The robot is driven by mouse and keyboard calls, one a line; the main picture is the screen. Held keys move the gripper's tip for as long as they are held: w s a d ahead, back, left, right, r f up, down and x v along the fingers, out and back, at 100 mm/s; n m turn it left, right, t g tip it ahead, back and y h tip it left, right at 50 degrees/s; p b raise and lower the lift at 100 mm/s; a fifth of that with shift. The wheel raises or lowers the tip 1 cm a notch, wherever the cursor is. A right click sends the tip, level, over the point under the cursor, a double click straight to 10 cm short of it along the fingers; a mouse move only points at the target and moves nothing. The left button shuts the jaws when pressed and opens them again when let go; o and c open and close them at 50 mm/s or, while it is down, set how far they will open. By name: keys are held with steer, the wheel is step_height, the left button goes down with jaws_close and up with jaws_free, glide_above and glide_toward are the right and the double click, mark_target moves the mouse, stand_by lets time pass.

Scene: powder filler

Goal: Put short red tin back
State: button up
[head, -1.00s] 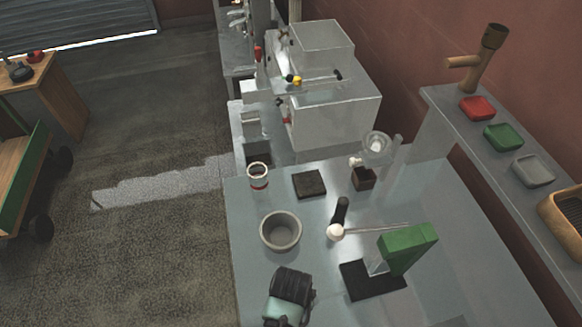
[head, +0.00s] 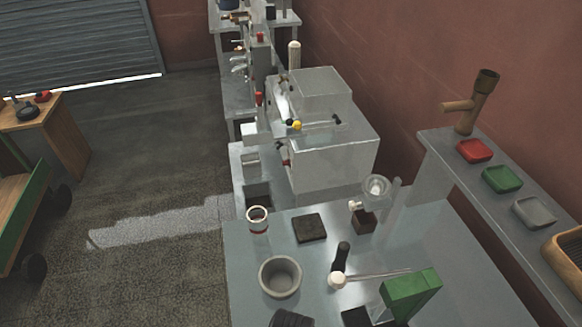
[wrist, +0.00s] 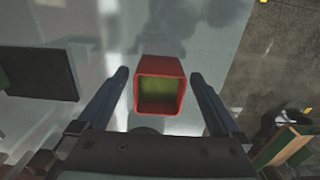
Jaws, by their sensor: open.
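The short red tin (wrist: 160,75) shows in the wrist view, square and open-topped, with a yellow-green inside. It stands on a pale grey, shiny surface. My gripper (wrist: 160,77) is open, with one dark finger on each side of the tin. A gap shows between each finger and the tin's walls, so nothing is clamped. The tin and my gripper do not show in the head view.
A side shelf holds a red dish (head: 475,151). The wrist view shows a dark slab (wrist: 40,73) at left.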

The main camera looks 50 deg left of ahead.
step_height(320, 180, up, 8)
steer(key=shift+r, duration=0.2)
stand_by(0.7)
